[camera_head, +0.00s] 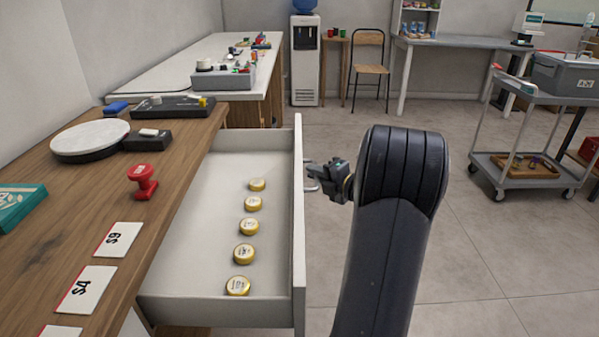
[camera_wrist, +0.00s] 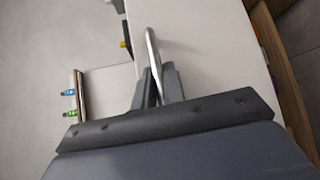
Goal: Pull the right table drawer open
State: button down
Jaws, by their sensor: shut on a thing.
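The drawer (camera_head: 219,219) is pulled well out from under the wooden table (camera_head: 60,160) in the head view. Several small gold-lidded round tins (camera_head: 245,253) lie in a row inside it. Its white front panel (camera_head: 298,225) faces right. My gripper (camera_head: 318,177) is at the outer side of that panel, shut on the metal bar handle (camera_wrist: 152,45). The handle is partly hidden by the gripper in the head view.
A white counter stands behind. A grey cart (camera_head: 520,172) is at right. The floor (camera_head: 480,240) between is clear.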

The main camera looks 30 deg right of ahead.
jog(key=shift+s+d, duration=0.3)
jog(key=shift+d, duration=0.1)
jog(key=c, duration=1.5)
grip_release()
jog(key=p+v, duration=0.1)
jog(key=v, duration=0.9)
jog(key=shift+s, duration=0.35)
jog(key=shift+d, duration=0.1)
